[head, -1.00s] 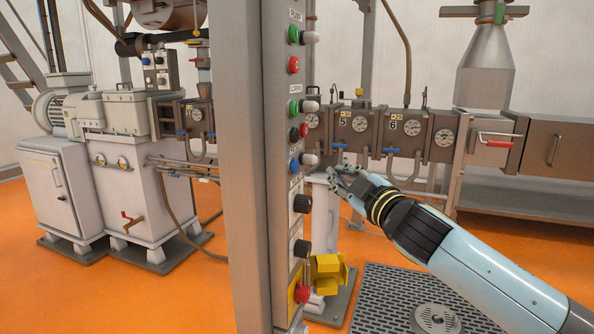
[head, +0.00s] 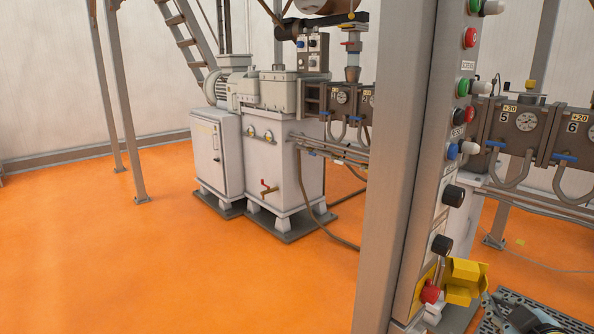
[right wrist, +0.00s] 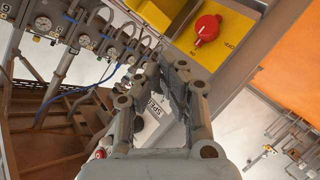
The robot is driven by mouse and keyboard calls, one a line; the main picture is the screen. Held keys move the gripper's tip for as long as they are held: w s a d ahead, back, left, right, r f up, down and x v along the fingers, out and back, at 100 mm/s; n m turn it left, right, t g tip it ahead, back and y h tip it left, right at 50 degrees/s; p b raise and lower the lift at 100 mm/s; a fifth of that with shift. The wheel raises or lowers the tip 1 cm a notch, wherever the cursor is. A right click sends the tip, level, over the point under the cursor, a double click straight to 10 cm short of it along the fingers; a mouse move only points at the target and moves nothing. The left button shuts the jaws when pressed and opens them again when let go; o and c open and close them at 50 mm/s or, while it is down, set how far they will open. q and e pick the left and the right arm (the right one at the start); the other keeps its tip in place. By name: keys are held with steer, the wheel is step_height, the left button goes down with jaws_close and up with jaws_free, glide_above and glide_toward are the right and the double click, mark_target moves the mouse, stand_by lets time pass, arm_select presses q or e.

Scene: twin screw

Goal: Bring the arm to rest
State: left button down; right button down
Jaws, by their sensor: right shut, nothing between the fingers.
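My right gripper shows in the right wrist view (right wrist: 168,68), its fingers drawn together with nothing between them. In the head view only a small part of my right arm shows at the bottom right corner, below the yellow guard (head: 465,280). A red rotary switch (right wrist: 207,27) on a yellow plate lies beyond the fingertips in the right wrist view, apart from them as far as I can tell. The same red switch (head: 430,292) shows low on the control post in the head view. My left gripper is not in view.
The grey control post (head: 395,170) with buttons and knobs stands close to my right arm. Heated barrel sections with gauges (head: 524,128) run behind it. The white gearbox and cabinet (head: 215,155) stand further back. The orange floor (head: 150,260) at the left is clear.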

steer(key=s+a+f+m+g+b, duration=0.15)
steer(key=s+f+g, duration=0.25)
steer(key=s+f, duration=0.9)
steer(key=s+a+f+m+g+b, duration=0.1)
steer(key=s+f+m+g, duration=0.15)
steer(key=s+f, duration=1)
steer(key=s+a+f+m+g+y, duration=0.1)
steer(key=s+a+f+g, duration=0.1)
steer(key=s+f, duration=0.6)
steer(key=s+a+f+g+b, duration=0.1)
steer(key=s+f+g, duration=0.4)
steer(key=s, duration=0.9)
step_height(320, 180, down, 3)
steer(key=shift+s+a+f+m+y, duration=0.2)
steer(key=shift+s+a+m+y, duration=0.15)
steer(key=shift+a, duration=0.55)
